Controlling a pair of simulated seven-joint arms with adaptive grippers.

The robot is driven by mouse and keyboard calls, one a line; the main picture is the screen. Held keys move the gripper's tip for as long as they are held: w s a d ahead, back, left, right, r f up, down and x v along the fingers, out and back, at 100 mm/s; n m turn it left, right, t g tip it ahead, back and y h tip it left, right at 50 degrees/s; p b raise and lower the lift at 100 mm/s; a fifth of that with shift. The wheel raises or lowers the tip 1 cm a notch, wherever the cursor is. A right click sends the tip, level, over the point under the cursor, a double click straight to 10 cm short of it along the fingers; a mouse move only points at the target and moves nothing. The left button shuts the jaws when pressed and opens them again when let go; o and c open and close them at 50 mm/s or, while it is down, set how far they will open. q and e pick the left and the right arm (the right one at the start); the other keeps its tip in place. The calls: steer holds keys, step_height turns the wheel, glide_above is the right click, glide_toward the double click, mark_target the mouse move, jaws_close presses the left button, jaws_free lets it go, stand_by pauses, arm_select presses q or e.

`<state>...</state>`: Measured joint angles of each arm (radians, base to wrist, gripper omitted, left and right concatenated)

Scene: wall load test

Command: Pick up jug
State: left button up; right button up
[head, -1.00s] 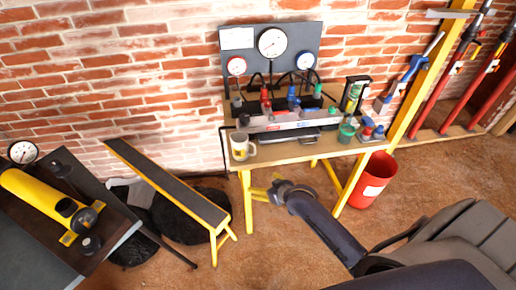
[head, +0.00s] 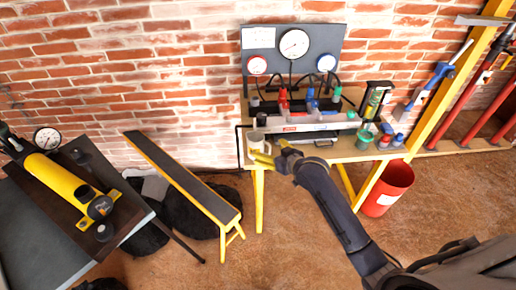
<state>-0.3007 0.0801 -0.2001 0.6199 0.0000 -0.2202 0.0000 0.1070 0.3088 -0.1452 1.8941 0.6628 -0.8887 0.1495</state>
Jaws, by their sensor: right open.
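The jug (head: 256,142), a small pale cup-like vessel, stands upright at the left front corner of the wooden workbench (head: 345,152). My right gripper (head: 271,153) has yellow fingers. It is at the bench's front edge, just in front and to the right of the jug, and is open. One finger overlaps the jug's lower part in the head view, so I cannot tell whether they touch. The jug's base and handle are partly hidden. My left gripper is not in view.
A gauge panel (head: 292,52) and coloured valves stand behind the jug. Small cups (head: 364,138) sit at the bench's right end. A red bucket (head: 387,189) is on the floor at right. A narrow bench (head: 182,176) and a dark table with a yellow cylinder (head: 55,178) are at left.

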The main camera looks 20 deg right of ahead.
mark_target(260, 146)
steer(key=shift+x, duration=4.55)
steer(key=shift+c, duration=0.4)
steer(key=c, duration=1.3)
steer(key=shift+r, duration=0.2)
steer(key=shift+c, duration=0.2)
step_height(260, 146, up, 19)
steer(key=shift+r, duration=0.15)
